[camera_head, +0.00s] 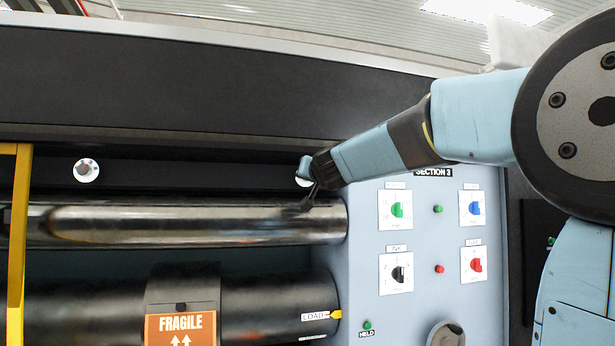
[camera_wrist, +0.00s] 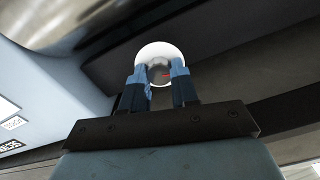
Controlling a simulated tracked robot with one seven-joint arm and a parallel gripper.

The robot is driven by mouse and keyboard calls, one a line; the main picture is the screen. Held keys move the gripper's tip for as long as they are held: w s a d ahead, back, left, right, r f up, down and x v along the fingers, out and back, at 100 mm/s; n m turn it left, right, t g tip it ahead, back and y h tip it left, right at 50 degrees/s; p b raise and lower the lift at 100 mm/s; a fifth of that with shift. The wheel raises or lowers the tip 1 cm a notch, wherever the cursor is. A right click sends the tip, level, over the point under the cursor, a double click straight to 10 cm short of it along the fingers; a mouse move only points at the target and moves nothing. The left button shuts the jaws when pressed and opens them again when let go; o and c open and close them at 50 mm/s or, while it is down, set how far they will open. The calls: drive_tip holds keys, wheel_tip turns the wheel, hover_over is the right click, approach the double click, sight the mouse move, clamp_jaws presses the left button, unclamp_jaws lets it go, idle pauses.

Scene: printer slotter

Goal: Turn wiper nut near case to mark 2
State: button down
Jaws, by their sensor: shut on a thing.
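The wiper nut near the case sits on a round white dial (camera_head: 300,180), mostly hidden behind my gripper in the head view. In the head view my gripper (camera_head: 308,172) reaches the dial from the right. The dial's numbers and the nut's exact angle cannot be read.
A second white dial with a nut (camera_head: 87,170) is at the far left. A shiny roller (camera_head: 200,222) runs just below the dials. The grey case (camera_head: 365,215) with several coloured knobs stands at right. A yellow post (camera_head: 20,230) is at left; a FRAGILE box (camera_head: 180,325) sits below.

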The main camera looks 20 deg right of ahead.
idle(0.3)
drive_tip(key=shift+d+f+m, duration=0.1)
drive_tip(key=shift+m, duration=2.3)
drive_tip(key=shift+d+f+m, duration=0.1)
drive_tip(key=shift+m, duration=2.3)
drive_tip(key=c, duration=0.9)
unclamp_jaws()
drive_tip(key=shift+o, duration=0.2)
drive_tip(key=shift+s+r, duration=0.1)
